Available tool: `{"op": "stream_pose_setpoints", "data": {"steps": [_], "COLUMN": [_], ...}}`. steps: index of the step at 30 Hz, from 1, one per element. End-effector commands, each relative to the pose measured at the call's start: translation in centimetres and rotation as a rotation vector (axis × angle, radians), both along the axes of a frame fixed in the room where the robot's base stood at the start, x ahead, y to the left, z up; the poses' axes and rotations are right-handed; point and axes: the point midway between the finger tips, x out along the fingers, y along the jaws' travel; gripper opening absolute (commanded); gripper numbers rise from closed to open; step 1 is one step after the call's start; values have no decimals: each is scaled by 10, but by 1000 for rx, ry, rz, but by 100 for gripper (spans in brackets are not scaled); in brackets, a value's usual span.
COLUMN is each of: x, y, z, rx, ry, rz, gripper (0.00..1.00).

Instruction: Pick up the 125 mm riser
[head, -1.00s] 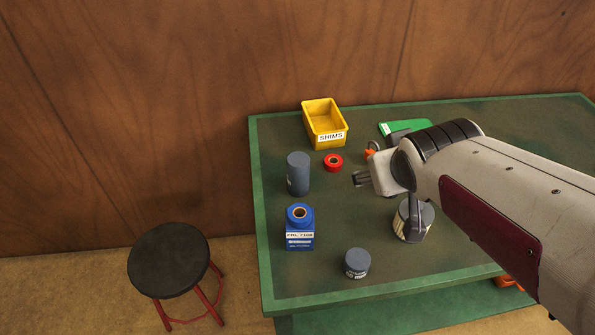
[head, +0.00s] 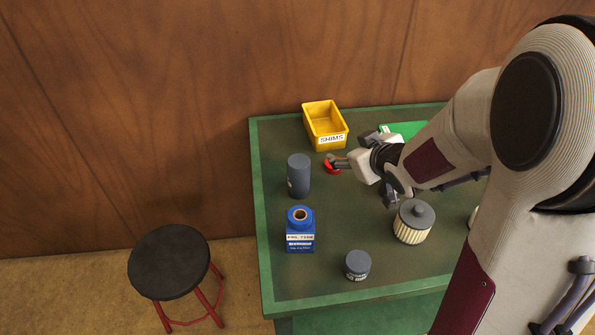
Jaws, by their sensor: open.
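A tall grey cylinder (head: 299,176) stands upright on the green table, left of my gripper; its marking is turned away and unreadable. A shorter grey cylinder (head: 357,265) stands near the table's front edge, with small white print too small to read. By height, the taller one looks like the 125 mm riser, but no label confirms it. My gripper (head: 334,161) is open and points left, above or beside the red ring (head: 332,168), which it partly hides. It is apart from both grey cylinders, with a gap between its fingertips and the tall one.
A yellow SHIMS bin (head: 326,115) stands behind the tall cylinder. A blue labelled container (head: 300,240) stands in front of it. A pleated filter (head: 413,222) stands below my wrist. A green object (head: 404,129) lies behind my arm. A stool (head: 168,262) is left of the table (head: 320,295).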

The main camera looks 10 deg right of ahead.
Motion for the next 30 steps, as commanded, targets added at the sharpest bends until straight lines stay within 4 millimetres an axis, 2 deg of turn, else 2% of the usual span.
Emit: {"op": "stream_pose_setpoints", "data": {"steps": [1,9,18,24,30], "x": [4,19,20,16,13], "y": [3,25,54,68,73], "z": [-9,-43,-76,-89,-92], "rx": [13,96,234,315,347], "ry": [-3,-45,-89,-112,-122], "rz": [19,138,259,314,333], "gripper": [62,62,62,62,62]}}
